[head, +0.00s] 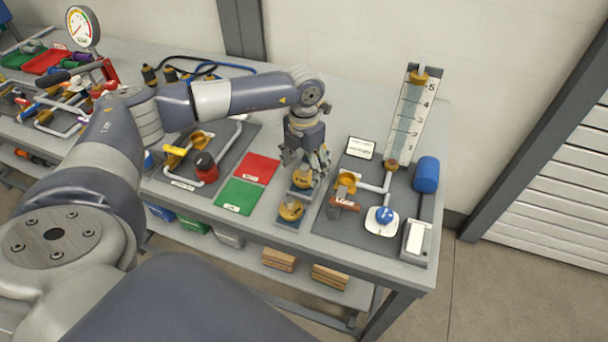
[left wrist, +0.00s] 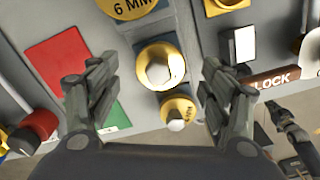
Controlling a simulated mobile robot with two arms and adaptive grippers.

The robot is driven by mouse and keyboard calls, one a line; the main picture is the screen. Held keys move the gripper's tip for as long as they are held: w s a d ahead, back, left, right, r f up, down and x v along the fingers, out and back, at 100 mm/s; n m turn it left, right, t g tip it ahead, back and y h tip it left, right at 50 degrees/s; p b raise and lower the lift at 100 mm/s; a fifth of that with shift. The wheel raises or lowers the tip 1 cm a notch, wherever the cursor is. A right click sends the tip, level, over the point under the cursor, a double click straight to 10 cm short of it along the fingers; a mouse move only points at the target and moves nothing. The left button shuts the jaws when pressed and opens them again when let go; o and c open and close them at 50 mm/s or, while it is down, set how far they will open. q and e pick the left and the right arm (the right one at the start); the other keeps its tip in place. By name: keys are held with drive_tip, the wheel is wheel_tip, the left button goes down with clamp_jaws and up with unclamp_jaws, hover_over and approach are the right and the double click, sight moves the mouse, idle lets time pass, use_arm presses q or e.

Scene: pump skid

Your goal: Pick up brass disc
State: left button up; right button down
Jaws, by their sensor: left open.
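Brass discs with pale central knobs sit on small blue-and-grey stands near the bench's front. In the head view one disc (head: 302,178) is right under my left gripper and another (head: 290,209) is closer to the front edge. My left gripper (head: 305,163) points down, open and empty. In the left wrist view a disc (left wrist: 160,66) shows between the open fingers (left wrist: 155,88), with a smaller-looking disc (left wrist: 178,111) below it. A larger disc marked 6 MM (left wrist: 131,8) is cut by the top edge. I see no contact with any disc.
Red (head: 257,168) and green (head: 240,196) mats lie left of the discs. To the right, a grey board (head: 335,229) carries a valve with a brown lock tag (head: 343,203), pipes, a blue cylinder (head: 426,174) and a tall gauge (head: 410,118). A red-capped part (head: 206,168) stands further left.

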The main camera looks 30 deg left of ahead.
sight(304, 169)
use_arm(q)
drive_tip(key=shift+f, duration=0.9)
drive_tip(key=shift+c, duration=0.6)
drive_tip(key=c, duration=1.2)
wheel_tip(304, 169, up, 9)
drive_tip(key=b, duration=0.2)
drive_tip(key=shift+r+b, duration=0.1)
drive_tip(key=shift+b, duration=0.25)
drive_tip(key=shift+r, duration=0.45)
